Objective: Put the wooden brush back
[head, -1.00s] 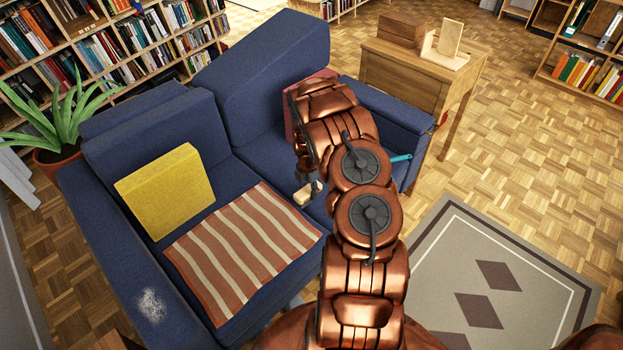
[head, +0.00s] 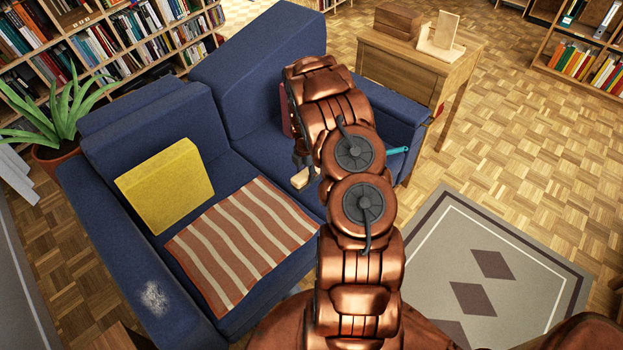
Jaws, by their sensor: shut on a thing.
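My gripper (head: 302,164) shows only in part at the left of my copper arm, over the right seat of the blue sofa (head: 255,85). It is shut on a small pale wooden piece, which looks like the wooden brush (head: 300,178). The brush is above or near the seat cushion; I cannot tell the gap. Most of the gripper and part of the brush are hidden behind my arm.
A striped cloth (head: 240,245) and a yellow cushion (head: 166,188) lie on the left seat. A teal object (head: 397,150) shows by the right armrest. A wooden side table (head: 400,73) holds boxes (head: 400,20) and a wooden stand (head: 441,45).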

